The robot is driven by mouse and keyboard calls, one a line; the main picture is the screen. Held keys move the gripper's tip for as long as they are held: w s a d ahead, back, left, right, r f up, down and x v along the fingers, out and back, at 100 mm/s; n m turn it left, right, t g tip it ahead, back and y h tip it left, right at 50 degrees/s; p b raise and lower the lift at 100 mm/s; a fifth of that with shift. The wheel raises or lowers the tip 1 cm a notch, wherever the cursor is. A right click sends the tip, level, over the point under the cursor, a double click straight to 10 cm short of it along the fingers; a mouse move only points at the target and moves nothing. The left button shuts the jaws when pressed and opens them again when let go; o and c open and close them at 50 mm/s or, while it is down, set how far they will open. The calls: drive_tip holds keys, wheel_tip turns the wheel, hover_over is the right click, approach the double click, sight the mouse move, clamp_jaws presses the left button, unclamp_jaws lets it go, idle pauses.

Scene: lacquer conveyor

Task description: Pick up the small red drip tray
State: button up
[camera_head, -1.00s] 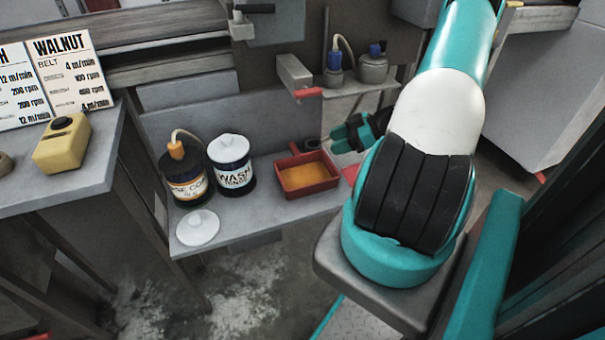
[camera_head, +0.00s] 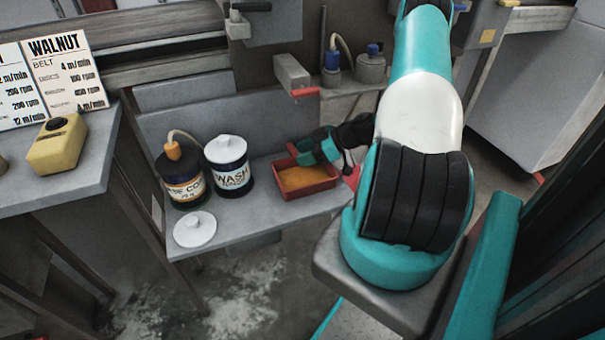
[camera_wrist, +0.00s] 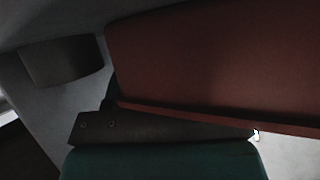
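The small red drip tray (camera_head: 310,192) sits on the grey shelf with orange-yellow liquid inside. My gripper (camera_head: 316,148) is at the tray's back right, over its rim, and covers part of it. In the wrist view a dark red surface (camera_wrist: 215,60), which looks like the tray, fills the upper right very close. A dark gripper part with bolts (camera_wrist: 150,128) lies just below it. The wrist view is too dark to show whether the fingers are open or shut on the tray.
A dark bottle (camera_head: 183,182) and a lidded WASH can (camera_head: 228,165) stand left of the tray. A white lid (camera_head: 195,229) lies on the shelf (camera_head: 250,215) in front. A bracket with a red end (camera_head: 296,77) juts out above. Bottles (camera_head: 371,66) stand behind.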

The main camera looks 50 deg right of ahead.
clamp_jaws()
drive_tip(key=shift+s, duration=0.1)
drive_tip(key=shift+s+r, duration=0.1)
drive_tip(key=shift+r, duration=0.3)
drive_tip(key=shift+r+p, duration=0.65)
drive_tip(key=shift+r, duration=2.55)
drive_tip(key=s+a, duration=0.3)
drive_tip(key=s, duration=1.6)
drive_tip(key=shift+s, duration=0.15)
